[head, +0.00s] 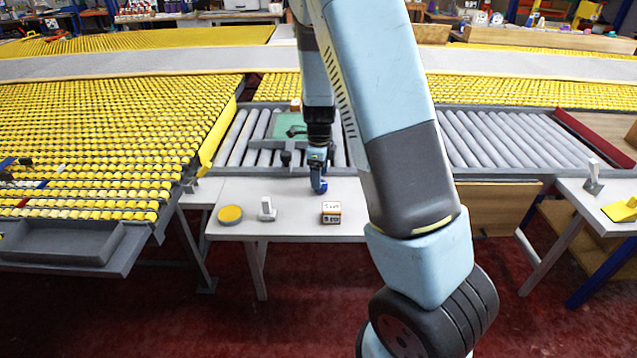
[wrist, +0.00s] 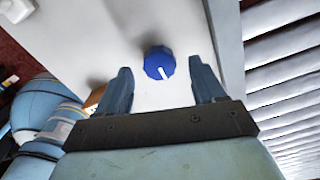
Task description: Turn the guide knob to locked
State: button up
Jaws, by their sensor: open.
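The guide knob (wrist: 159,63) is a blue, faceted round knob with a white pointer line, seen in the wrist view on the white table top. The line points toward the gripper's palm, slightly right. My gripper (wrist: 160,70) is open, with one finger on each side of the knob and visible gaps between. In the head view my gripper (head: 318,172) points down over the back part of the white table (head: 290,228), with a bit of blue at its tip. No locked mark is legible.
On the white table stand a yellow-topped round tin (head: 230,215), a small white fixture (head: 267,210) and a small labelled box (head: 331,213). Grey rollers (head: 245,140) run behind, with a green item (head: 290,127) on them. A yellow roller table (head: 100,140) lies left.

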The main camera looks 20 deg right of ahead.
jog(key=shift+f, duration=1.7)
jog(key=shift+c, duration=0.2)
